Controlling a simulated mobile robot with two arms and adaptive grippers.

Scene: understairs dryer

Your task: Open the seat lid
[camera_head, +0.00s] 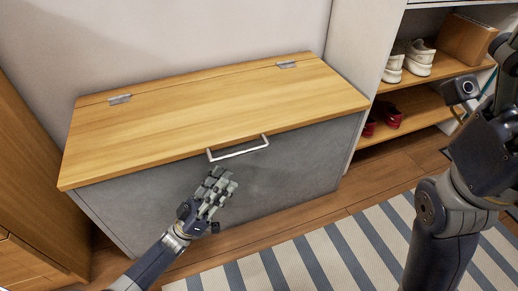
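The seat lid (200,118) is a wooden board lying flat and closed on a grey bench box (285,170). Two metal hinges, one at the left (120,99) and one at the right (286,64), sit near its back edge. A light metal handle (238,149) is fixed at the middle of its front edge. My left gripper (219,184) is in front of the grey front panel, just below the handle and apart from it in the picture. Whether its fingers are open or shut is unclear. My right arm (445,200) shows at the right, but its fingertips are not clearly visible.
A wooden cabinet (30,170) stands close on the left. A shelf (425,115) at the back right holds white shoes (419,57), red shoes (388,115) and a wooden box (466,40). A striped rug (345,250) lies on the floor in front of the bench.

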